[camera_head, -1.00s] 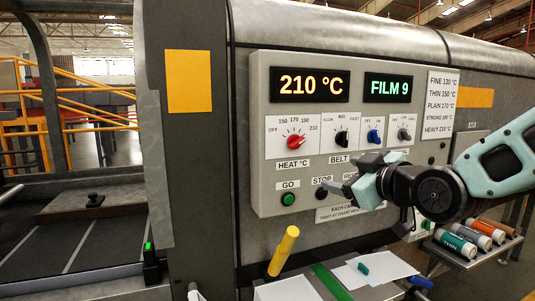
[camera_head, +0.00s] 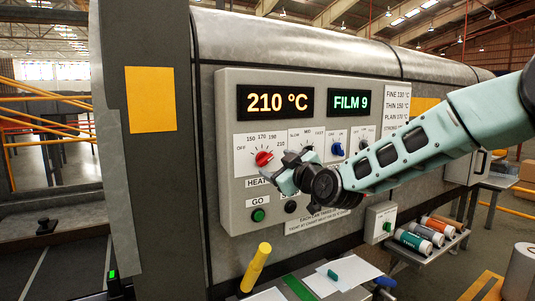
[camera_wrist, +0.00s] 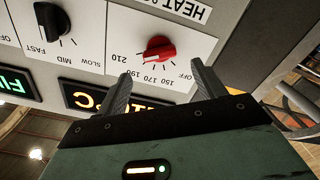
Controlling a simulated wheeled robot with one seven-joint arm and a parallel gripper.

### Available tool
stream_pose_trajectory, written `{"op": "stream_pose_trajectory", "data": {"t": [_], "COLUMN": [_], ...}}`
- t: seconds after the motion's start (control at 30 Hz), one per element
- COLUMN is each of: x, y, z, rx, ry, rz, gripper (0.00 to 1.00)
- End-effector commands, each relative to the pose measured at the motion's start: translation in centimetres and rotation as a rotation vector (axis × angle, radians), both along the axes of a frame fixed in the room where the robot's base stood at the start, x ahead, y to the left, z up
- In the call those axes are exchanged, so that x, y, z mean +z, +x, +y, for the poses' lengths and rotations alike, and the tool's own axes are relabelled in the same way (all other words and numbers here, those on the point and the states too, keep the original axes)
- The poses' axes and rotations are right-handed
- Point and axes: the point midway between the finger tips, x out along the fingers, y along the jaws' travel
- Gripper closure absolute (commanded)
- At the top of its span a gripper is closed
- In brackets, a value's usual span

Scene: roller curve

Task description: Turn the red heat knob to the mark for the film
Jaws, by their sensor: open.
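The red heat knob (camera_head: 263,158) is on the grey control panel (camera_head: 226,190), under a display (camera_head: 275,102) reading 210 °C. Its dial runs from OFF to 210. In the wrist view the knob (camera_wrist: 158,48), upside down, has its narrow end towards 210. A green display (camera_head: 349,102) reads FILM 9. The film chart (camera_head: 397,97) shows FINE 130, THIN 150 and PLAIN 170; my arm hides its lower lines. My gripper (camera_head: 281,165) is open just right of the knob. In the wrist view its fingers (camera_wrist: 160,72) stand either side of the knob's line, short of it and apart from it.
The black belt knob (camera_wrist: 50,22) is beside the heat knob, and a blue knob (camera_head: 338,149) is further right. A green GO button (camera_head: 258,215) sits below. A yellow handle (camera_head: 256,267) stands in front. Several rolls (camera_head: 414,241) lie on a shelf at right.

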Motion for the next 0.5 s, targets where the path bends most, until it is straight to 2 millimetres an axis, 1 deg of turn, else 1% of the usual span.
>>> {"op": "stream_pose_trajectory", "data": {"t": [0.03, 0.1, 0.23, 0.4, 0.5], "x": [0.3, 0.3, 0.2, 0.1, 0.0], "y": [0.8, 1.8, 3.3, 4.5, 4.7], "z": [0.7, 1.3, 2.3, 3.1, 3.3], "rx": [0.001, 0.001, 0.002, 0.001, 0.001], "ry": [0.001, 0.002, 0.002, 0.001, 0.000], "rz": [0.003, 0.004, 0.003, 0.001, 0.000], "gripper": [0.31, 0.31, 0.31, 0.31, 0.31]}}
